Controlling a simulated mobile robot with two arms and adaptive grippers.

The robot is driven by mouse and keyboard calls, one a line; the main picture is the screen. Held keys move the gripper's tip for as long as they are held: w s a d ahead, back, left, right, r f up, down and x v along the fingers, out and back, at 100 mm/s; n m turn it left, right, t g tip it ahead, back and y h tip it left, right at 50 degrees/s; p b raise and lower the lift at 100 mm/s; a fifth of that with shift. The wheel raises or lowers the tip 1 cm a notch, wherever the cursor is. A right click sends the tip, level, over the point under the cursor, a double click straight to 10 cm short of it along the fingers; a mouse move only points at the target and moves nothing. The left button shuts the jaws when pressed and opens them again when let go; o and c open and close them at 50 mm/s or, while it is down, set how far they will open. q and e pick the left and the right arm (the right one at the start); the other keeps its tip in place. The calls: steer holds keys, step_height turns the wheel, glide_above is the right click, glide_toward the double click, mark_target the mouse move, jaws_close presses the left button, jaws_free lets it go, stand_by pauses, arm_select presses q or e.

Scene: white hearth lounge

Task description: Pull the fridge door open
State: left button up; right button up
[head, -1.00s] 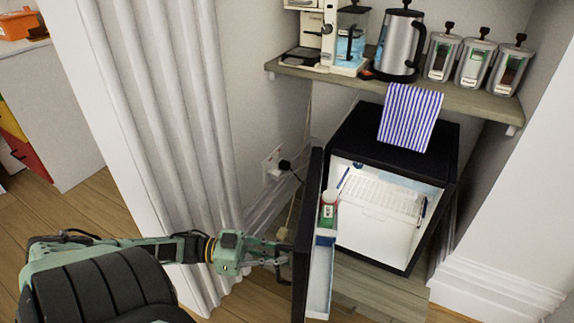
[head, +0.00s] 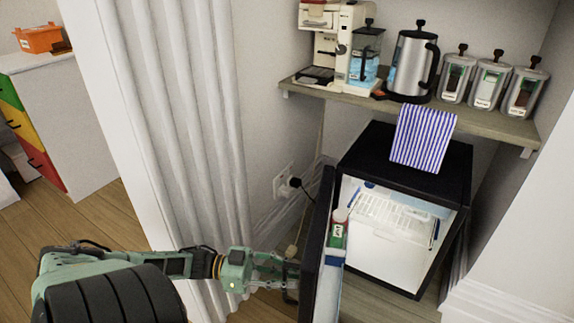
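The small black fridge (head: 402,163) stands under the shelf, its lit white inside showing. Its door (head: 316,245) is swung wide open to the left, with a green and white container (head: 338,234) in the door rack. My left gripper (head: 290,284) is at the outer face of the door, by its handle. The fingers are partly dark against the door, and I cannot tell whether they are closed around the handle. My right gripper is not in view.
A striped cloth (head: 423,139) hangs over the fridge top. The wooden shelf (head: 470,118) above holds a coffee machine (head: 328,45), a kettle (head: 412,65) and several canisters. A white fluted column (head: 185,130) stands left of the door. A plug and cord are at the wall socket (head: 284,183).

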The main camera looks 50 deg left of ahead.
mark_target(287, 266)
arm_select(q)
step_height(287, 266, up, 9)
steer(key=shift+s+d+f, duration=0.1)
steer(key=shift+d+f, duration=0.05)
steer(key=shift+a+r, duration=0.2)
steer(key=shift+r, duration=0.45)
